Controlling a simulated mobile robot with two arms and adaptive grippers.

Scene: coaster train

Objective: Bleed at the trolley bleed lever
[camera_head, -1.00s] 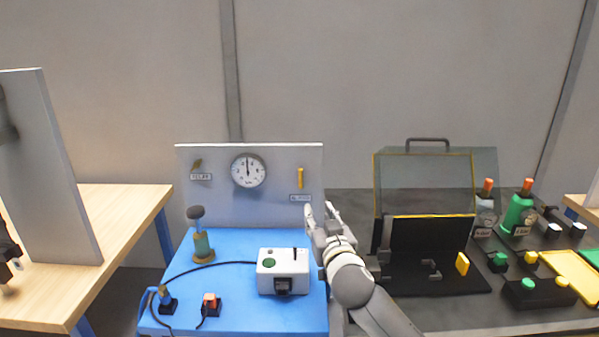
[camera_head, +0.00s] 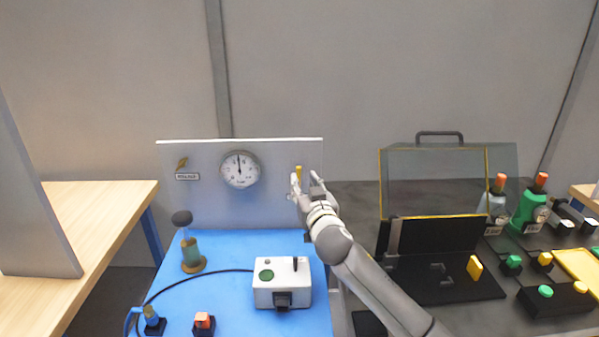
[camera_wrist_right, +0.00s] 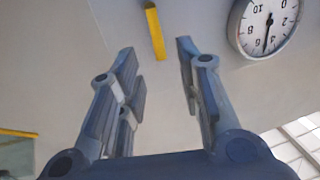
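The yellow bleed lever (camera_head: 299,172) points upright on the right part of the grey trolley panel (camera_head: 215,205). It also shows in the right wrist view (camera_wrist_right: 155,33), just beyond the fingertips and roughly between them. My right gripper (camera_head: 305,178) is open and empty in front of the panel, and it hides the lever's lower part and its label in the head view. In the right wrist view the fingers (camera_wrist_right: 157,50) are spread apart, with no clear contact with the lever. My left gripper is out of view.
A round gauge (camera_head: 240,169) sits left of the lever, and a tilted brownish-yellow lever (camera_head: 182,163) sits further left. The blue trolley top (camera_head: 225,285) carries a white box (camera_head: 282,282) and a plunger-like post (camera_head: 192,253). An open black case (camera_head: 435,250) stands to the right.

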